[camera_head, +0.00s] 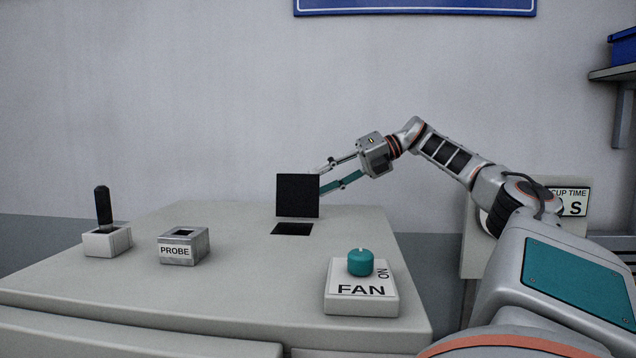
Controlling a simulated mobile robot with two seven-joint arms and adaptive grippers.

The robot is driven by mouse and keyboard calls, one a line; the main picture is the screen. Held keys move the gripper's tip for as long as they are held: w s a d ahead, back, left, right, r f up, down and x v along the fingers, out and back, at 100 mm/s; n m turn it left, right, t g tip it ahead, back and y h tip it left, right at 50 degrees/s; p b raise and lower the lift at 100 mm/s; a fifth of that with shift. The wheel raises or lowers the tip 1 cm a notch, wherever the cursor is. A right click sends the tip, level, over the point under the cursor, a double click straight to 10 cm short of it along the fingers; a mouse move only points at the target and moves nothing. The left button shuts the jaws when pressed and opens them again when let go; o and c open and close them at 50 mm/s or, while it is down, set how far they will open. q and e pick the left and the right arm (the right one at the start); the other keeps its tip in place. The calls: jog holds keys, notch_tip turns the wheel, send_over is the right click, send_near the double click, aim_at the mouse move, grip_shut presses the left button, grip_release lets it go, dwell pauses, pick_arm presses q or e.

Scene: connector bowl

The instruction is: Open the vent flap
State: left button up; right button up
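The vent flap (297,195) is a black square plate standing upright on the pale bench top. A dark square opening (292,229) lies in the bench just in front of its lower edge. My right gripper (322,180) reaches in from the right at the flap's right edge. Its two fingers, one grey and one teal, are spread apart. The fingertips end at or behind the flap's edge, so I cannot tell whether they touch it. Nothing shows between the fingers. My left gripper is not in view.
A teal knob (360,262) sits on the FAN block (361,304) at the front right. A PROBE socket block (182,252) and a small box (107,246) holding a black-handled tool (103,206) stand at left. The bench (240,290) between them is clear.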

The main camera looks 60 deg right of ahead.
jog(key=shift+s+d+r, duration=0.25)
jog(key=shift+s+d, duration=0.45)
jog(key=shift+d, duration=0.15)
jog(key=shift+s+d+r, duration=0.2)
jog(key=shift+s+d, duration=0.45)
jog(key=shift+d, duration=0.15)
jog(key=v, duration=0.7)
jog(key=shift+s+r, duration=0.15)
jog(key=shift+s, duration=0.05)
jog(key=shift+d, duration=0.15)
dwell(0.3)
